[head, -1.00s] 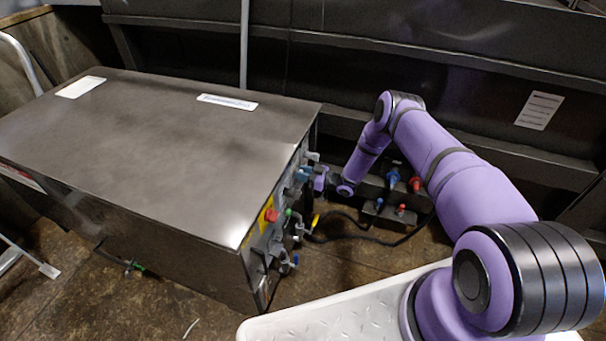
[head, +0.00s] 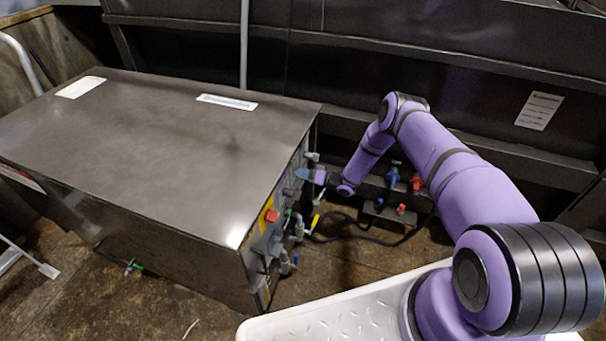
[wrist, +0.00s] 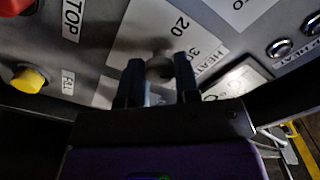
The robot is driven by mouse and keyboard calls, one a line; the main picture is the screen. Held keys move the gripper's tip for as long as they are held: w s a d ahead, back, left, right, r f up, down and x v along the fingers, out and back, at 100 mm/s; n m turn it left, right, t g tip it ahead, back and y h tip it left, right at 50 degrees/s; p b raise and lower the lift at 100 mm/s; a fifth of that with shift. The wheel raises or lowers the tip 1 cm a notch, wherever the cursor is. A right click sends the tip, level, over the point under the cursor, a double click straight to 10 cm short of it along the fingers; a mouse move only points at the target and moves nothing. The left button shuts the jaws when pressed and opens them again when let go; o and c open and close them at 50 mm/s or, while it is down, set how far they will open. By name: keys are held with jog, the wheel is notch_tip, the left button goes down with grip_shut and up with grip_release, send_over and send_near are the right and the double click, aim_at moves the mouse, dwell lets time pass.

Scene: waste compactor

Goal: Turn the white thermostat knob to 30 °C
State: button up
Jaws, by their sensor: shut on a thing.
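The thermostat knob (wrist: 160,68) is a small rounded grey-white knob in the wrist view, on a white dial plate (wrist: 145,25) printed with 20 and 30. My gripper (wrist: 159,78) has one dark finger on each side of the knob and is shut on it. The fingers and a shadow hide part of the knob and dial, so I cannot read its pointer setting. In the head view my gripper (head: 318,177) is at the control side of the dark metal cabinet (head: 150,140); the knob cannot be made out there.
A yellow button (wrist: 28,79) and a red button (wrist: 15,6) lie left of the dial, near a STOP label (wrist: 72,18). Metal buttons (wrist: 281,47) lie right. Several levers and valves, including a yellow lever (head: 315,222), project from the cabinet side.

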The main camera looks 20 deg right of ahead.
jog(key=shift+m, duration=1.2)
jog(key=o, duration=0.9)
jog(key=shift+s+d, duration=0.1)
jog(key=shift+d, duration=0.05)
jog(key=v, duration=1)
jog(key=shift+s+d, duration=0.15)
jog(key=shift+d, duration=0.05)
